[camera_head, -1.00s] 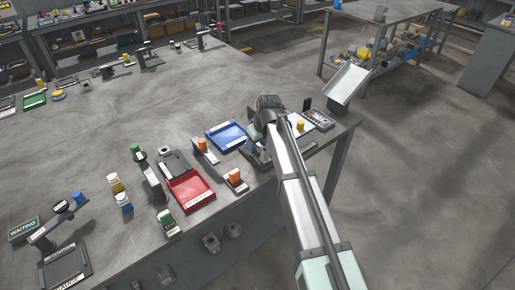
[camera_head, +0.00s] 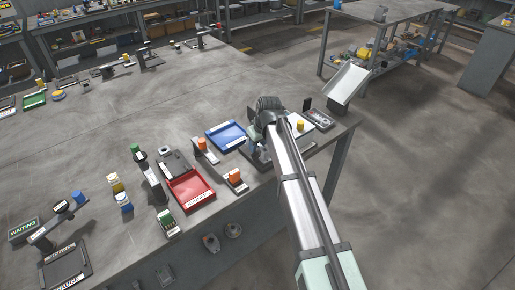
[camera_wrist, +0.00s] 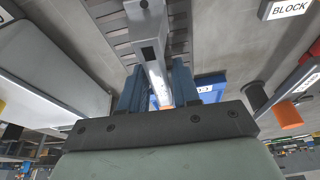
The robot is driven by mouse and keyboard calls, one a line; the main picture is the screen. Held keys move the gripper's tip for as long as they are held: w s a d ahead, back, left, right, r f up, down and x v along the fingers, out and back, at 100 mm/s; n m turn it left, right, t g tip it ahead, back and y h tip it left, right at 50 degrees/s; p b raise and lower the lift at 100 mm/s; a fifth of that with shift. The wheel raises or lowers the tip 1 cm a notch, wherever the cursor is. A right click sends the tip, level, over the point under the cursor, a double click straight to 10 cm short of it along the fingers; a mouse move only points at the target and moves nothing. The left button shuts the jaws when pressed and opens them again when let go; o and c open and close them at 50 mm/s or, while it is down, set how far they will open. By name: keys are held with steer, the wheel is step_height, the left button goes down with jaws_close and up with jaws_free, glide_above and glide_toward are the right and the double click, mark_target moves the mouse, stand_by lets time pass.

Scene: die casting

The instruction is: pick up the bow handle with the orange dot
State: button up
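In the wrist view, the blue fingers of my gripper (camera_wrist: 158,98) stand on either side of a pale grey metal bar (camera_wrist: 151,50) with a dark square hole. A small orange patch shows low on this bar between the fingers; it may be the bow handle, but its full shape is hidden. I cannot tell whether the fingers press on it. In the head view, my gripper (camera_head: 258,146) is low over the right end of the bench, mostly hidden by my arm.
A blue tray (camera_head: 209,133) and a red tray (camera_head: 173,204) lie left of my gripper. Orange-capped pieces stand on small stands (camera_head: 236,186) nearby. A white board (camera_head: 303,129) and a grey device (camera_head: 320,117) lie to the right.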

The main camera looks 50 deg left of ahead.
jaws_close()
stand_by(0.4)
